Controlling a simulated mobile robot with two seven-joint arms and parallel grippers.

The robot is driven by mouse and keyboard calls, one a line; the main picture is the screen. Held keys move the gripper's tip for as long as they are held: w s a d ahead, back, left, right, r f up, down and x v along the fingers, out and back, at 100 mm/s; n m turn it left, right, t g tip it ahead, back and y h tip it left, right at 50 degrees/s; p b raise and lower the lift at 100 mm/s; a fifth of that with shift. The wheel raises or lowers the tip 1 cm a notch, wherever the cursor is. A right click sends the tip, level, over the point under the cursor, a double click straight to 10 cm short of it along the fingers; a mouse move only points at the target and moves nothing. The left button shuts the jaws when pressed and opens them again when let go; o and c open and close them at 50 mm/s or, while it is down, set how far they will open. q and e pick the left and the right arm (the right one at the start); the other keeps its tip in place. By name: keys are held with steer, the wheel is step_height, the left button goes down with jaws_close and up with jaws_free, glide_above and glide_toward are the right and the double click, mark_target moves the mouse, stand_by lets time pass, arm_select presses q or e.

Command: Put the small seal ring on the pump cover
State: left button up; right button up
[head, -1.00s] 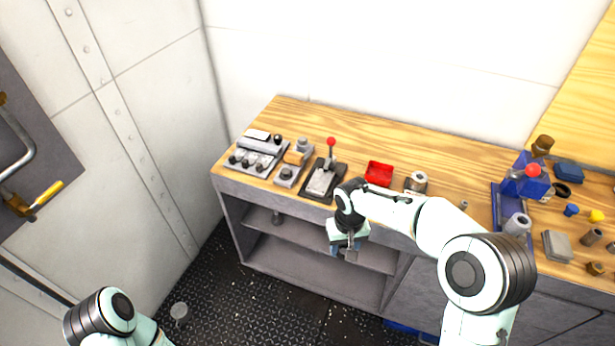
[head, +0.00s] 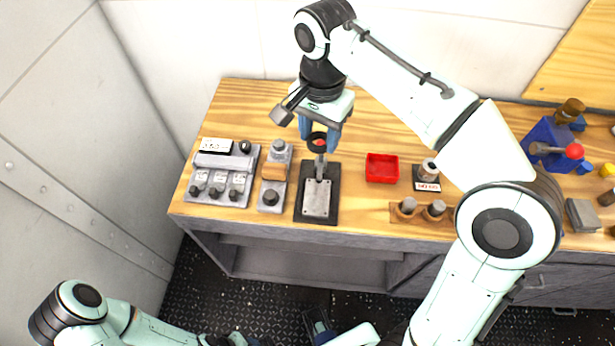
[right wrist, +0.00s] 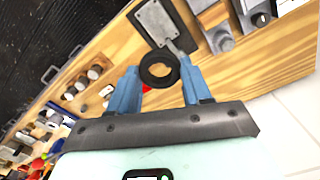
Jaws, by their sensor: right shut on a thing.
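A black ring (head: 318,142) is held upright between the blue fingertips of my right gripper (head: 319,133), above the back of the bench. The right wrist view shows the ring (right wrist: 159,70) between the tips of that gripper (right wrist: 160,78), its hole open. I cannot tell its size class. A round grey metal part (head: 429,168) stands on a dark labelled pad right of the red tray; it may be the pump cover, but I cannot be sure. It is well to the right of the ring. My left arm shows at the bottom; I cannot make out its fingers.
A lever plate (head: 317,199) lies below the held ring, its red knob showing through the ring. Left of it are switch units (head: 221,172). A red tray (head: 382,168), a wooden peg holder (head: 421,217) and a blue device (head: 548,146) stand to the right.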

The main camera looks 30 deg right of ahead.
steer(key=b, duration=0.4)
glide_above(317, 196)
step_height(317, 196, down, 15)
steer(key=shift+r, duration=0.1)
arm_select(q)
steer(key=shift+s+f, duration=0.3)
steer(key=shift+f, duration=0.45)
steer(key=shift+s+f, duration=0.25)
steer(key=shift+f, duration=0.45)
steer(key=shift+s+f, duration=0.3)
steer(key=shift+f, duration=0.45)
arm_select(e)
steer(key=shift+f, duration=2.45)
steer(key=shift+f, duration=0.2)
arm_select(q)
steer(key=shift+f, duration=0.1)
arm_select(e)
steer(key=o, duration=1)
steer(key=shift+r, duration=0.15)
arm_select(q)
steer(key=shift+w+r+p, duration=0.2)
steer(key=shift+r+p, duration=0.3)
steer(key=shift+r, duration=0.15)
steer(key=shift+w+r+p, duration=0.15)
steer(key=shift+r+p, duration=0.35)
steer(key=shift+r, duration=0.1)
arm_select(e)
step_height(317, 196, up, 12)
steer(key=shift+r, duration=0.1)
